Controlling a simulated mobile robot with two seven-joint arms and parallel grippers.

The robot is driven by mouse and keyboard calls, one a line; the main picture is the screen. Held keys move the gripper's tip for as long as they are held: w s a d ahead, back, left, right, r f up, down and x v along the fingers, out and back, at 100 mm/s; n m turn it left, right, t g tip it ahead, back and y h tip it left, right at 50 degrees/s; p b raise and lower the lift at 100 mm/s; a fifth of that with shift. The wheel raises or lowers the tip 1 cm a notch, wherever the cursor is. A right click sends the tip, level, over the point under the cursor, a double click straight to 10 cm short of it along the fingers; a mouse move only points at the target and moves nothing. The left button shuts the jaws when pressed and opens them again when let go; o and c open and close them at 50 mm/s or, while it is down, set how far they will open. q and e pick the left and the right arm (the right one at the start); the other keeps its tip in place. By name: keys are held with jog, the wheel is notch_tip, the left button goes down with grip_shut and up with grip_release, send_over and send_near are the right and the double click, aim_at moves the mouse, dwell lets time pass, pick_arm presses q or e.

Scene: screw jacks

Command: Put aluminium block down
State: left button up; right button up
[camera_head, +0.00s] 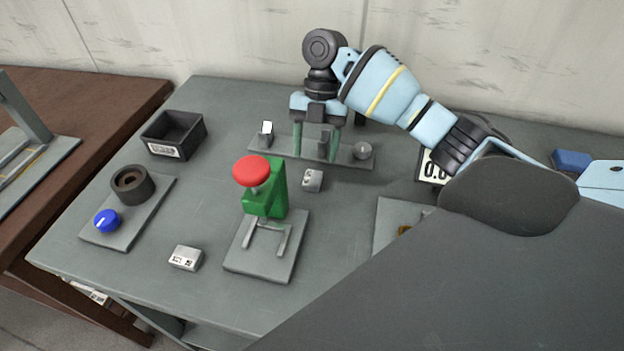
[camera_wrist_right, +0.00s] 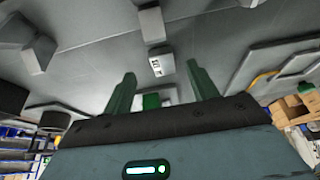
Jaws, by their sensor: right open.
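A small pale metal block (camera_head: 312,180) with dark marks, seemingly the aluminium block, sits on the grey table just in front of the plate with posts. It also shows in the right wrist view (camera_wrist_right: 162,63), near the fingertips. My right gripper (camera_head: 315,154) is above that plate, behind the block, its two green fingers pointing down and apart. In the right wrist view the fingers (camera_wrist_right: 163,82) are spread with no block clamped between them. My left gripper is not in view.
A green screw jack (camera_head: 265,190) with a red knob stands in front. A similar pale block (camera_head: 186,257) lies front left. A black bin (camera_head: 174,134) and a plate with a blue knob (camera_head: 107,221) are at left. A grey post (camera_head: 323,146) shows between my fingers.

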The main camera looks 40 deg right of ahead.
aim_at(314, 172)
jog(key=x, duration=0.3)
jog(key=shift+d, duration=0.2)
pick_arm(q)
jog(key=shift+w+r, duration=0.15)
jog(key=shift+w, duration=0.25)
pick_arm(e)
jog(key=shift+s+a+f, duration=0.2)
jog(key=shift+f, duration=0.45)
jog(key=c, duration=1.1)
jog(key=shift+r, duration=0.25)
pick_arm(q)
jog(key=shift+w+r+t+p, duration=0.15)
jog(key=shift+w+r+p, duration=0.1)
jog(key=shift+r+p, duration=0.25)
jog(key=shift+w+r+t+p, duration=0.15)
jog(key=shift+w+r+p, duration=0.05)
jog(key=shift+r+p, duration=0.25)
pick_arm(e)
notch_tip(314, 172, up, 10)
jog(key=shift+f, duration=0.2)
